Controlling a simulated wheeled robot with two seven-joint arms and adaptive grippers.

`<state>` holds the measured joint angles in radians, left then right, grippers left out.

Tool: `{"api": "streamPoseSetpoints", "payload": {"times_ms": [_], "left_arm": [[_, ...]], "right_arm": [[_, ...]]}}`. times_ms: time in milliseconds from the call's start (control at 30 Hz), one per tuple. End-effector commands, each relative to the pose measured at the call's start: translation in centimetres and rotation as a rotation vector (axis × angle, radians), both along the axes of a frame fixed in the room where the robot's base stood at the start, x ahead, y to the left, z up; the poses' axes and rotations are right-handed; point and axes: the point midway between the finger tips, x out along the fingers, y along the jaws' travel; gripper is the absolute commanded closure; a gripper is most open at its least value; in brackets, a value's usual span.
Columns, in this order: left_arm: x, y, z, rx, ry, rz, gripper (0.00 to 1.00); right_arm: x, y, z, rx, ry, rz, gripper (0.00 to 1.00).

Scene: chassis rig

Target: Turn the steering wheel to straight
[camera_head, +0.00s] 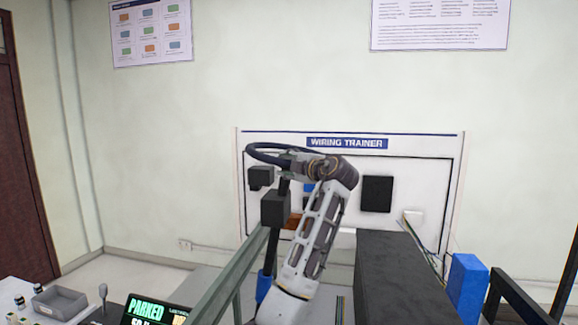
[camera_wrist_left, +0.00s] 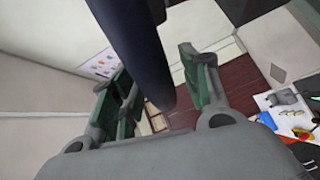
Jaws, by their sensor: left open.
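The steering wheel (camera_head: 257,156) shows as a thin black ring, seen nearly edge-on, above a black box (camera_head: 275,207) in the camera_head view. Its hub and spokes are hard to make out, so I cannot read its angle. My left gripper (camera_head: 301,161) is at the right side of the ring, partly hidden by its own wrist. In the left wrist view my left gripper (camera_wrist_left: 157,85) has its green-padded fingers apart. A thick dark bar, apparently the wheel rim (camera_wrist_left: 135,40), passes between them. I cannot tell whether they touch it. My right gripper is out of view.
A green-grey frame bar (camera_head: 240,270) runs left of my arm. A large dark block (camera_head: 405,280) and a blue block (camera_head: 466,287) stand to the right. A display reading PARKED (camera_head: 147,308) and a grey tray (camera_head: 60,302) are at lower left. A wiring trainer board (camera_head: 420,165) stands behind.

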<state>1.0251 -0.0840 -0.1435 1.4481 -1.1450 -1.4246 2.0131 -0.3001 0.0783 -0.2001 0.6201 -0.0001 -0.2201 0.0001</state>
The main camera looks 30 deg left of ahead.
Motion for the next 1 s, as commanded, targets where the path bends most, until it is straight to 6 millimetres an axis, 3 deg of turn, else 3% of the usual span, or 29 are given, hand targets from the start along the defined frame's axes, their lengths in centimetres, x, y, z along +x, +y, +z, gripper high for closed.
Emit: {"api": "streamPoseSetpoints", "payload": {"times_ms": [367,1000], "left_arm": [[-0.6,-1.1,0.2,0.002,-0.002,-0.001,0.54],[-5.3,-8.4,0.6,0.000,0.000,-0.002,0.54]], "right_arm": [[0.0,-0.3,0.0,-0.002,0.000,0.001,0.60],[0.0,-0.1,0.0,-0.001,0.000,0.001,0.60]]}}
